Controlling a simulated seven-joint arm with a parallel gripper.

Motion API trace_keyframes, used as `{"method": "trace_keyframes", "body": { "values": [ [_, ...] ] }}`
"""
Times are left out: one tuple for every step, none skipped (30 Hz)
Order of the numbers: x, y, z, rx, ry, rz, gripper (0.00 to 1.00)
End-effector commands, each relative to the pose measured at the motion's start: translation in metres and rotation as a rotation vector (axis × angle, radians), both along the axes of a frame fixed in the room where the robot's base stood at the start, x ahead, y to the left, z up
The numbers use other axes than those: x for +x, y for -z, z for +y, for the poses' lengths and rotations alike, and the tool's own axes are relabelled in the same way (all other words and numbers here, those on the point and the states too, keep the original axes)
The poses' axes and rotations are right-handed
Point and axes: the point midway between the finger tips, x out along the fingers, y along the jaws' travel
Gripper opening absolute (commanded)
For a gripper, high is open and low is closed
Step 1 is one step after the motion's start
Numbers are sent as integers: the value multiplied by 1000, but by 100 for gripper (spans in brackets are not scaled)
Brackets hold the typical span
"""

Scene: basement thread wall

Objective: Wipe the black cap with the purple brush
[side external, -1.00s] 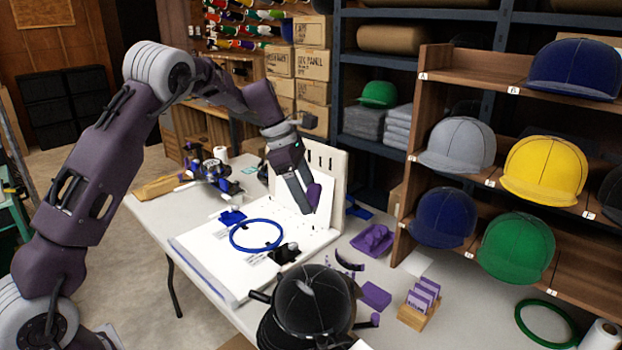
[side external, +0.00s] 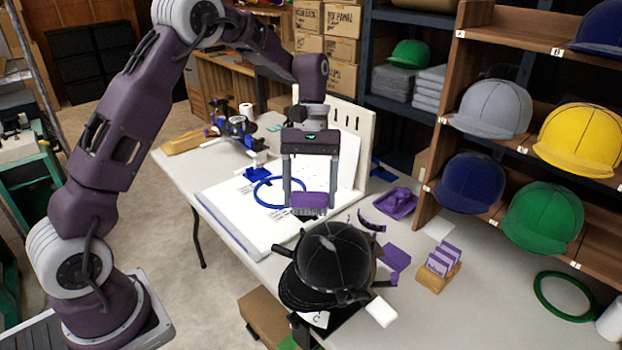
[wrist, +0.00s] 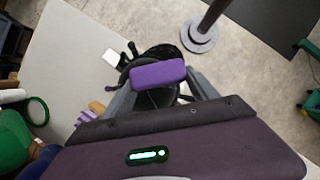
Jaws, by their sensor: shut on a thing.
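The black cap (side external: 333,256) sits on a dark stand at the front of the table, with a pale streak on its crown. My gripper (side external: 310,196) is shut on the purple brush (side external: 311,202), whose pale bristles face down. The brush is above and just behind the cap, and I cannot tell from the side view whether it touches. In the wrist view the brush (wrist: 158,74) lies across the fingertips and hides part of the black cap (wrist: 135,66).
A white board with a blue hoop (side external: 280,192) lies behind the cap. A wooden card holder (side external: 438,277), purple pieces (side external: 396,259) and a green ring (side external: 566,296) are to the right. A shelf of caps (side external: 487,107) stands at the right. A white block (side external: 382,311) is beside the cap.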

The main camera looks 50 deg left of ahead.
Motion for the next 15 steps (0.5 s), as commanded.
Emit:
{"method": "trace_keyframes", "body": {
  "values": [
    [0,3,0,0,-1,1,35],
    [0,4,0,0,-1,1,35],
    [0,5,0,0,-1,1,35],
    [0,6,0,0,-1,0,35],
    [0,7,0,0,-2,0,35],
    [0,8,0,0,-2,0,35],
    [0,9,0,0,-2,0,35],
    [0,11,0,0,-2,0,35],
    [0,14,0,-1,-3,1,35],
    [0,16,0,-1,-3,2,35],
    [0,18,0,-1,-3,1,35],
    [0,22,0,0,-4,1,35],
    [0,24,0,0,-4,2,35],
    [0,27,0,0,-4,2,35],
    [0,30,0,0,-4,1,35]
  ]
}}
